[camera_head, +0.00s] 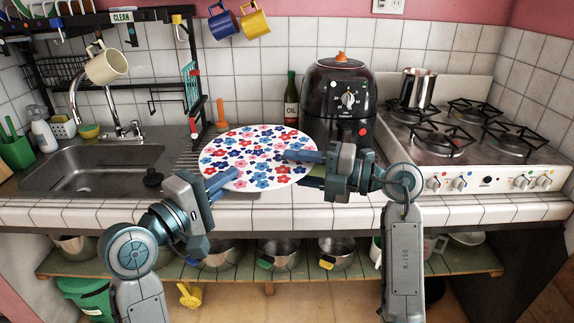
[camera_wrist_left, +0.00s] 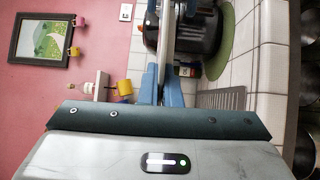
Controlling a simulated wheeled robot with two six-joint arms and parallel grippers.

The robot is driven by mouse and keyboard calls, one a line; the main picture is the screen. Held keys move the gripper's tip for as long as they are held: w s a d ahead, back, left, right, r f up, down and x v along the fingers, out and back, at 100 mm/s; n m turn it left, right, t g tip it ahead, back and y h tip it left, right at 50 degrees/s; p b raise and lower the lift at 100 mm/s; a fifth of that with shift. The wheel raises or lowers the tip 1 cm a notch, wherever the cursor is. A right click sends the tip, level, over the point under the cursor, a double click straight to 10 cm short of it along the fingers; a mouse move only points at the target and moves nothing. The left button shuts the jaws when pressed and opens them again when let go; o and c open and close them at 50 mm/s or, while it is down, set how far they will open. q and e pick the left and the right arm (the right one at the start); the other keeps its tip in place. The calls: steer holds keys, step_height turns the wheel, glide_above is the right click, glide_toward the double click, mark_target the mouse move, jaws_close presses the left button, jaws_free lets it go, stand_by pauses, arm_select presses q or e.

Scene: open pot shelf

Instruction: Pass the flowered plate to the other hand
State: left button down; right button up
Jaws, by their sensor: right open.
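The flowered plate (camera_head: 258,150) is white with red, blue and pink flowers. It is held up over the counter, face showing in the head view. My left gripper (camera_head: 224,182) is shut on its near left rim. In the left wrist view the plate (camera_wrist_left: 162,48) shows edge-on, as a thin line between the blue fingers (camera_wrist_left: 161,88). My right gripper (camera_head: 298,158) is open at the plate's right side, one finger reaching over its face. Its other finger is mostly hidden, so I cannot tell whether it touches the plate.
A dark air fryer (camera_head: 338,95) and an oil bottle (camera_head: 291,100) stand behind the plate. The sink (camera_head: 90,170) is at left, the gas stove (camera_head: 470,135) at right. Pots sit on the open shelf (camera_head: 300,262) below. Mugs (camera_head: 254,22) hang above.

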mark_target(259, 155)
steer(key=shift+x, duration=1.25)
arm_select(q)
steer(key=shift+r, duration=0.1)
arm_select(e)
jaws_close()
arm_select(q)
steer(key=c, duration=1.6)
jaws_free()
steer(key=shift+o, duration=0.2)
